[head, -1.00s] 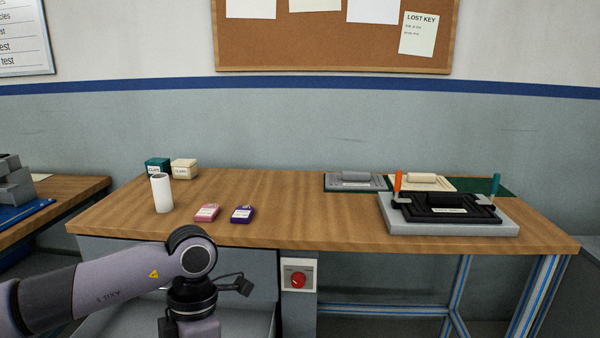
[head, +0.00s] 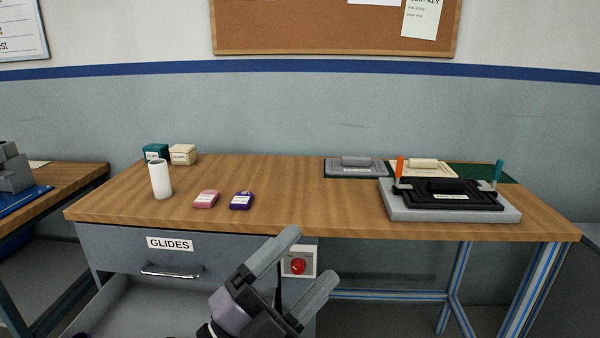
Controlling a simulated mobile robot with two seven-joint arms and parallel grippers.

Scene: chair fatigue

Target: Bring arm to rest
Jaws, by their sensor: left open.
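My left gripper (head: 307,267) is at the bottom centre of the head view, in front of the workbench. Its two grey fingers are spread apart with nothing between them. They point up and to the right, and one overlaps the edge of the panel with the red button (head: 298,266). Most of my left arm is below the picture. My right gripper is not in view.
An open drawer (head: 118,300) lies below the "GLIDES" front (head: 120,245), left of my gripper. On the workbench (head: 300,205) are a white cylinder (head: 160,180), pink (head: 206,199) and purple (head: 242,200) boxes, and a black fixture (head: 447,195) at right.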

